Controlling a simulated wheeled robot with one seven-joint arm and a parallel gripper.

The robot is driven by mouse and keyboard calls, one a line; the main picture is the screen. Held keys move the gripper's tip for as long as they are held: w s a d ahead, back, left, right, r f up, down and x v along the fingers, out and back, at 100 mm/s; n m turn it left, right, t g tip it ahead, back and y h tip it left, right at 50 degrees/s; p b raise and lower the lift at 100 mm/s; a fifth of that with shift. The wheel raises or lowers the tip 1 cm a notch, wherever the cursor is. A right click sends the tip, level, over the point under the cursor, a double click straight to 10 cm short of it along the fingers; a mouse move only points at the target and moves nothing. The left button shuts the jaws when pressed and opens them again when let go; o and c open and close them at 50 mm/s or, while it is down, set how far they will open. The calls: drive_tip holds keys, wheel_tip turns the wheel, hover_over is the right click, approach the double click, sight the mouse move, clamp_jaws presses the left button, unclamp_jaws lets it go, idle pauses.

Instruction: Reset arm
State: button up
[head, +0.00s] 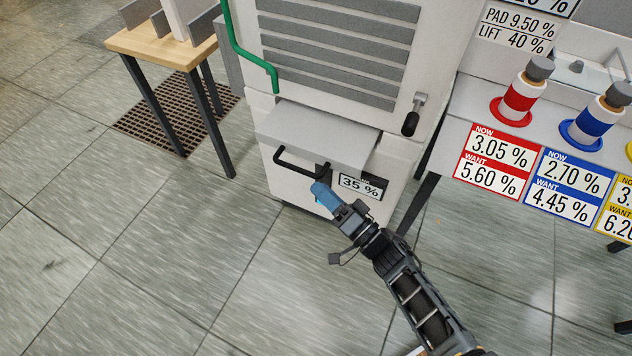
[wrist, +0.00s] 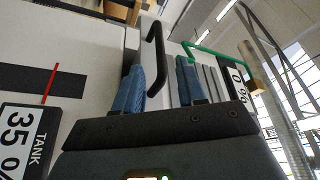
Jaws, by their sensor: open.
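My gripper (head: 322,192) reaches up from the lower right in the head view, in front of a grey drawer (head: 318,135) low on a white machine. In the wrist view its two blue fingers (wrist: 162,85) stand apart with a gap between them. The drawer's black bar handle (head: 300,168) is close to the fingertips. In the wrist view the handle (wrist: 154,50) shows just beyond and between the fingers. I cannot tell whether a finger touches it. The drawer juts out from the machine front.
A display reading 35 % (head: 361,186) sits beside the handle. A wooden-topped table (head: 150,42) stands at the left over a floor grate (head: 170,125). A bench with red (head: 519,97) and blue (head: 596,117) bottles stands at the right. The tiled floor at the left is clear.

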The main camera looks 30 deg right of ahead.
drive_tip(key=shift+s, duration=0.15)
idle(0.4)
drive_tip(key=s+a+r+n+g+h+p, duration=0.1)
drive_tip(key=s+r+h+p, duration=0.3)
drive_tip(key=s, duration=0.6)
drive_tip(key=s+a+r+n+h+b, duration=0.1)
drive_tip(key=s+r, duration=0.4)
drive_tip(key=s, duration=0.6)
drive_tip(key=s+d+r+n+g+p, duration=0.1)
drive_tip(key=s+r+n+g, duration=0.1)
drive_tip(key=s+r, duration=0.5)
drive_tip(key=s+d+r+n+g+h+p, duration=0.1)
drive_tip(key=s+r+n, duration=0.3)
drive_tip(key=r, duration=0.8)
drive_tip(key=s+p, duration=0.1)
drive_tip(key=s, duration=0.1)
drive_tip(key=shift+s+r+g, duration=0.15)
drive_tip(key=shift+s+g, duration=0.2)
drive_tip(key=shift+g, duration=0.05)
